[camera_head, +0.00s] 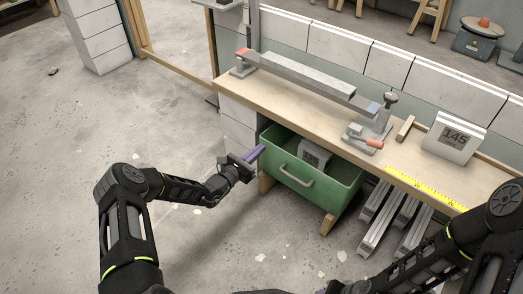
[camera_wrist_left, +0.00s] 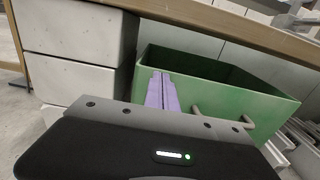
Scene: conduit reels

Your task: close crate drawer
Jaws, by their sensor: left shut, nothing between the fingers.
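The green crate drawer (camera_head: 332,192) stands pulled out below the workbench's front edge, with a grey handle (camera_head: 294,176) on its front. A grey box-like item (camera_head: 314,154) lies inside it. My left gripper (camera_head: 256,154) is at the drawer's left front corner, its purple fingers together and empty. In the left wrist view the fingers (camera_wrist_left: 162,92) overlap the drawer's green wall (camera_wrist_left: 220,106); I cannot tell whether they touch it. The handle (camera_wrist_left: 222,122) is right of the fingers there. My right arm is at the lower right; its gripper is out of view.
Metal rails (camera_head: 388,215) lie under the bench, right of the drawer. The floor at left is mostly clear.

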